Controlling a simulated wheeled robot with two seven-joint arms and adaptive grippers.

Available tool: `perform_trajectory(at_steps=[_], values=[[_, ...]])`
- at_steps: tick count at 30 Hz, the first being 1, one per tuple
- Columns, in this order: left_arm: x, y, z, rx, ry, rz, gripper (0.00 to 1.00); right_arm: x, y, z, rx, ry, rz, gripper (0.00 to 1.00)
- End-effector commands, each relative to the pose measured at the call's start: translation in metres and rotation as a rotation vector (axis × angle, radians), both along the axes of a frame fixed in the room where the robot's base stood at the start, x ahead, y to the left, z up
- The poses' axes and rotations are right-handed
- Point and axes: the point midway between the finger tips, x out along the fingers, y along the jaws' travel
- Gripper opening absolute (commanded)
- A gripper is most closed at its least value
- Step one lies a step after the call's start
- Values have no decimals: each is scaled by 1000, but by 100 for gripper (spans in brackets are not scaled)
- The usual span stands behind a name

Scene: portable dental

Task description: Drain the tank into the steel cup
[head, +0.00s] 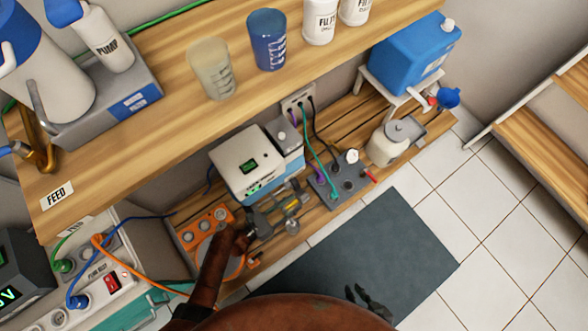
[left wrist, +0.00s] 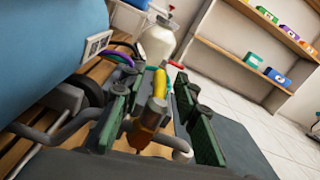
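A blue tank (head: 410,55) stands on a white stand at the far end of the lower shelf, with a red-handled tap beside it. In the left wrist view a large blue rounded body (left wrist: 50,50) with a label fills the upper left; I cannot tell which tank it is. My left gripper (head: 268,222) is low beside small metal fittings (head: 291,208). Its fingers (left wrist: 160,125) are apart, with a yellow-topped amber fitting (left wrist: 152,118) showing between them. My right gripper (head: 370,300) is low over the dark mat, partly hidden. I cannot clearly pick out the steel cup.
A white box with a green display (head: 247,162), an orange panel (head: 205,229) and a grey hose block (head: 340,180) crowd the lower shelf. A beige jug (head: 385,149) stands beyond. The upper shelf (head: 180,112) overhangs.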

Motion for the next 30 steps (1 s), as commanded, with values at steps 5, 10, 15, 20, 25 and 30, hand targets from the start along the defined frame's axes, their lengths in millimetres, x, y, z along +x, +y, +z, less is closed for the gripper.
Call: perform_trajectory(at_steps=[5,10,15,20,25,30], values=[[7,-10,-1,0,1,2,29,0,-2,-6,-5,-17,1,18],[9,-11,0,0,0,2,29,0,-2,-5,-6,-21,0,18],[8,-11,0,0,0,2,24,0,-2,-5,-6,-21,0,18],[8,-11,0,0,1,2,13,0,-2,-5,-6,-21,1,18],[8,-11,0,0,1,1,2,1,-2,-5,-5,-21,1,18],[7,-11,0,-1,2,1,0,1,-2,-5,-5,-21,1,18]])
